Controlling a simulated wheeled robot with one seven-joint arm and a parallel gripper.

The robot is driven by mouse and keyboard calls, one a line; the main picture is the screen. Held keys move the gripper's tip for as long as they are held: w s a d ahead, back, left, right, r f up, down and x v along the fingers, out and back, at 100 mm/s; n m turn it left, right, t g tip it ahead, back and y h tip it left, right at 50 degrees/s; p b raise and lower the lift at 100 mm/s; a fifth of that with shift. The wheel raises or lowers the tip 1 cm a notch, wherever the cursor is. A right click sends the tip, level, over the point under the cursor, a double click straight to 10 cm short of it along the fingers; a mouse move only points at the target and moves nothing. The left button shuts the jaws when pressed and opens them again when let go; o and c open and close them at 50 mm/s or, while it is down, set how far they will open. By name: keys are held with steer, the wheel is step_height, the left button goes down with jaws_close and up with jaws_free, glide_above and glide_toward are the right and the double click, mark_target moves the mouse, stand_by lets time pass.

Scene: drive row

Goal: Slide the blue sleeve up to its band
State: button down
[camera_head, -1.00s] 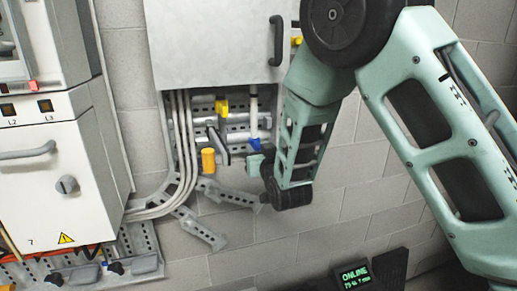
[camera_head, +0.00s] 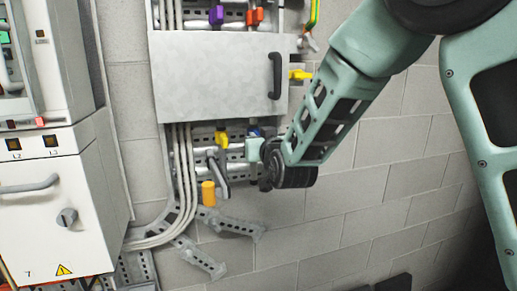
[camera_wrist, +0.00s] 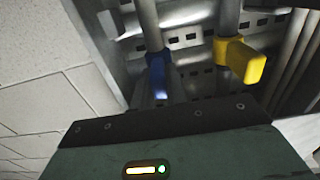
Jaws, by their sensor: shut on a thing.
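The blue sleeve (camera_head: 256,131) sits around an upright grey pipe below the grey cabinet, just under its lower edge. It also shows in the wrist view (camera_wrist: 156,68), with the pipe running on above it. My gripper (camera_head: 255,149) is at the sleeve's lower part, coming from the right, and is shut on it. The gripper hides part of the sleeve. In the wrist view the dark gripper body fills the bottom and the fingertips are not clear. I cannot make out the band.
A yellow handle (camera_head: 222,138) is on the pipe just left of the sleeve; it also shows in the wrist view (camera_wrist: 238,60). A grey lever (camera_head: 218,168) and an orange cylinder (camera_head: 208,193) are lower left. The grey cabinet (camera_head: 215,80) is close above.

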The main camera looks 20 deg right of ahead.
steer(key=shift+r, duration=0.35)
steer(key=c, duration=1.4)
jaws_free()
steer(key=shift+f, duration=0.1)
steer(key=shift+s, duration=0.1)
steer(key=shift+s+f+b, duration=0.1)
steer(key=shift+s+b, duration=0.2)
steer(key=shift+b, duration=0.05)
steer(key=s+b, duration=0.8)
steer(key=s, duration=0.8)
steer(key=shift+s+b, duration=0.3)
